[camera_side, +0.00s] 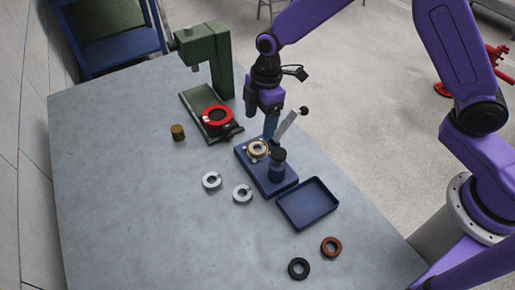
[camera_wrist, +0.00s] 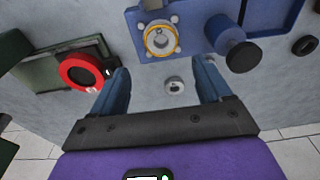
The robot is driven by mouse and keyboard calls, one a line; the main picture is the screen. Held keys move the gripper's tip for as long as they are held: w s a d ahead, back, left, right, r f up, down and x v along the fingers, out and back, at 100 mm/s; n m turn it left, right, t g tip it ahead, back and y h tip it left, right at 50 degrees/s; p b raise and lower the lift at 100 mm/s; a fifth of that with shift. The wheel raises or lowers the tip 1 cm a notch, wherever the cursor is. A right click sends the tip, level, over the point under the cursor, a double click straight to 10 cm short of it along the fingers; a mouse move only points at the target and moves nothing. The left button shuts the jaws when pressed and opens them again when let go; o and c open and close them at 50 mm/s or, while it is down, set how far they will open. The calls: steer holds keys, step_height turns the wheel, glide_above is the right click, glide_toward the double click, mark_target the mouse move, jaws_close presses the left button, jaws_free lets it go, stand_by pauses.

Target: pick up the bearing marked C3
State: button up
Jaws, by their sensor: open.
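My gripper (camera_side: 271,128) points down beside the blue fixture, with its blue fingers apart and empty. In the wrist view, a small silver ring-shaped bearing (camera_wrist: 174,86) lies on the table, seen in the gap between the fingers (camera_wrist: 162,72). I cannot make it out in the side view. Two more silver bearings lie on the table left of the fixture in the side view, one farther left (camera_side: 211,181) and one nearer the fixture (camera_side: 242,193). A bearing with a yellowish ring (camera_side: 257,149) sits on the fixture and also shows in the wrist view (camera_wrist: 160,39). I cannot read a C3 mark.
The blue fixture (camera_side: 250,165) carries a black-topped post (camera_side: 278,164) and a lever. A green press (camera_side: 205,50) with a red ring (camera_side: 217,118) stands behind. An empty blue tray (camera_side: 308,205), brown cylinder (camera_side: 178,132), orange ring (camera_side: 331,247) and black ring (camera_side: 298,268) are around.

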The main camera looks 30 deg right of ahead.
mark_target(258, 142)
steer(key=f, duration=0.3)
steer(key=shift+a+f, duration=0.25)
steer(key=shift+f, duration=0.15)
steer(key=shift+s+a+f, duration=0.1)
steer(key=shift+f, duration=2.45)
steer(key=c, duration=1.3)
steer(key=shift+r, duration=0.15)
